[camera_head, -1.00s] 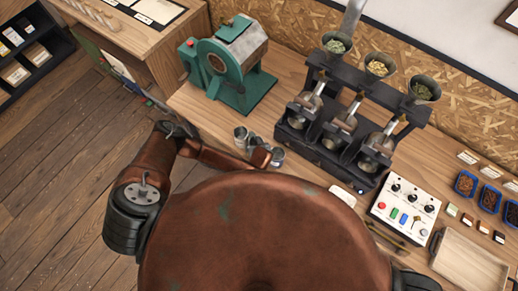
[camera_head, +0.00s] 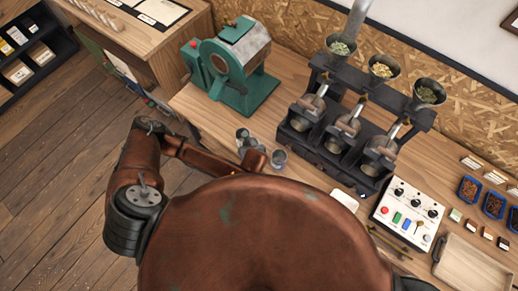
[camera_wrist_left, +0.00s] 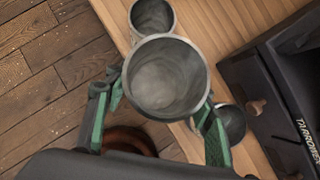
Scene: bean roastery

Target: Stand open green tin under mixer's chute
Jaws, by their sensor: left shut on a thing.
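In the left wrist view my left gripper (camera_wrist_left: 160,92) has its green-padded fingers on both sides of an open tin (camera_wrist_left: 165,72), shut on it. The tin's inside is grey and looks empty; its outer colour is hardly seen. A second open tin (camera_wrist_left: 152,16) stands just beyond it, and a third (camera_wrist_left: 233,122) stands at the right by a finger. In the head view the tins (camera_head: 242,133) stand near the table's front edge, with one (camera_head: 279,157) apart, and my gripper is mostly hidden. A green drum machine (camera_head: 232,62) stands behind them; I cannot tell which machine is the mixer. My right gripper is out of view.
A black rack (camera_head: 325,150) with several funnels and scoops stands right of the tins. A control box (camera_head: 408,215), an empty wooden tray (camera_head: 470,262) and blue bean trays (camera_head: 468,188) lie further right. Table between the drum machine and rack is clear.

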